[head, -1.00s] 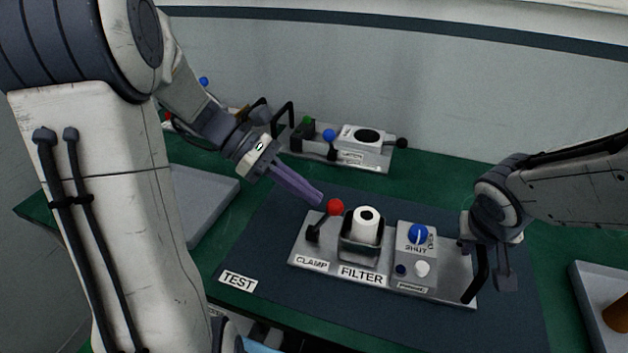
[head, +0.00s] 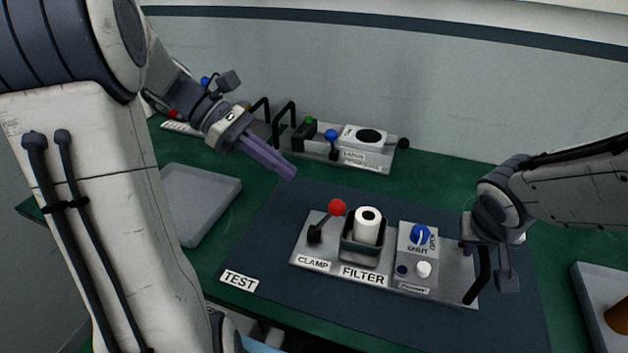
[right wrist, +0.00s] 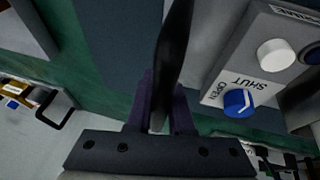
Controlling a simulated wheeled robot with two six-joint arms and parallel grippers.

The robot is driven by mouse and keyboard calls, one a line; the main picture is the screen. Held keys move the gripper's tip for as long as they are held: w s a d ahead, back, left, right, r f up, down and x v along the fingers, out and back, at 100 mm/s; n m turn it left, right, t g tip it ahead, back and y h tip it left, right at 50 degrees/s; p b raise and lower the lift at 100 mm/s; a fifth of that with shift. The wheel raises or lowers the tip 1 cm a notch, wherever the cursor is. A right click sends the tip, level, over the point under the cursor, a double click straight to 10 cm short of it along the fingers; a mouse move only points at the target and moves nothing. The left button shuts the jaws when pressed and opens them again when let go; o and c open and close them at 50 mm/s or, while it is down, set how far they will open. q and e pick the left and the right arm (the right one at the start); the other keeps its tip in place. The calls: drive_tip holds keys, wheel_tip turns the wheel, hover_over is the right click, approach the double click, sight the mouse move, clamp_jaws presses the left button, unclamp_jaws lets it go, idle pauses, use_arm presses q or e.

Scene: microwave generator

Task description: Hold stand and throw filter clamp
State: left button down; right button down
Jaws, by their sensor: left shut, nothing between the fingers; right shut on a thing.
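The grey filter stand (head: 459,266) lies on the dark mat, with a clamp lever ending in a red knob (head: 337,207) at its left. A white filter cylinder (head: 368,225) stands upright in the dark holder beside it. My left gripper (head: 292,173) is shut and empty, up and left of the red knob and apart from it. My right gripper (right wrist: 160,118) is shut on the stand's black handle (head: 479,276), which also shows in the right wrist view (right wrist: 174,50). In the head view my right gripper's fingertips are largely hidden.
A blue valve knob (head: 420,234) and a white button (head: 424,269) sit on the stand's right part. A second grey device (head: 375,158) stands behind. Grey trays are at the left (head: 200,190) and the right edge (head: 590,290).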

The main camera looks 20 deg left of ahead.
use_arm(q)
drive_tip(key=v, duration=0.7)
use_arm(e)
drive_tip(key=c, duration=0.7)
unclamp_jaws()
use_arm(q)
drive_tip(key=shift+a+r, duration=0.15)
use_arm(e)
drive_tip(key=shift+r, duration=0.1)
